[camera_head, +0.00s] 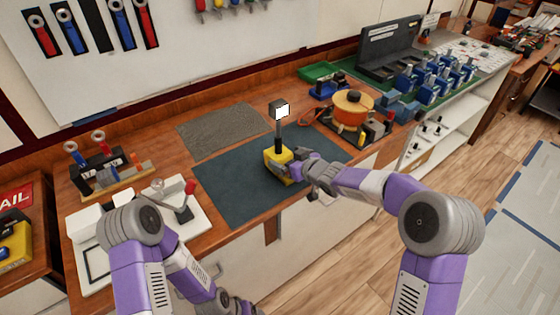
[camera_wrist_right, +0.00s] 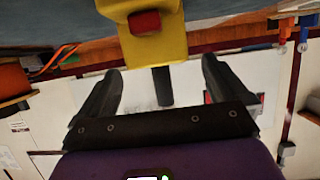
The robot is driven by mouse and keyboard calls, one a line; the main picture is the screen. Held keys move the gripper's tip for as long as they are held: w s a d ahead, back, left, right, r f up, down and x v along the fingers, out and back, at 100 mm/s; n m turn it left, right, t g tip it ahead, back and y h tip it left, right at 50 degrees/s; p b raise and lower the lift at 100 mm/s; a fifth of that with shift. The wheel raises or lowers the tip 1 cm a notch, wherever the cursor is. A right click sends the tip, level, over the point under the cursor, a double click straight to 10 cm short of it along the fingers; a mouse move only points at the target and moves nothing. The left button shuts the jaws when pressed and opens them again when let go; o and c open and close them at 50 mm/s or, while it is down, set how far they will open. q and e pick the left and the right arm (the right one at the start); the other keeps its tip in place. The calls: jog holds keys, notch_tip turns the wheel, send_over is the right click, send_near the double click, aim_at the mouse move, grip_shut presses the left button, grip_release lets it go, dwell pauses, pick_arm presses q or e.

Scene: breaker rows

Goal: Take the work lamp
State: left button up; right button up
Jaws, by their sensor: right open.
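The work lamp has a yellow base (camera_head: 279,166), a black post and a square head with a white lit face (camera_head: 281,110). It stands upright on the dark mat of the workbench. My right gripper (camera_head: 304,166) is at the right side of the base. In the right wrist view the lamp's yellow base (camera_wrist_right: 155,40), with a red part on it, lies just beyond the open fingers (camera_wrist_right: 162,72); the black post shows between them. The fingers look apart from the base. My left arm's end (camera_head: 235,305) is low at the bottom edge, its fingers unclear.
An orange round pot-like object (camera_head: 352,107) stands right of the lamp, with a green tray (camera_head: 319,71) behind. Blue breaker-like blocks (camera_head: 437,78) stand farther right. A tool rack (camera_head: 110,172) and white board (camera_head: 192,222) lie left. The dark mat (camera_head: 228,190) is mostly clear.

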aim_at(282, 155)
jog(key=shift+b+x, duration=0.3)
jog(key=shift+x, duration=2.25)
jog(key=shift+d+f, duration=0.15)
jog(key=shift+f, duration=0.05)
jog(key=shift+c, duration=0.5)
jog(key=c, duration=1.2)
jog(key=shift+w+r, duration=0.1)
jog(key=shift+r, duration=0.1)
jog(key=shift+c, duration=0.8)
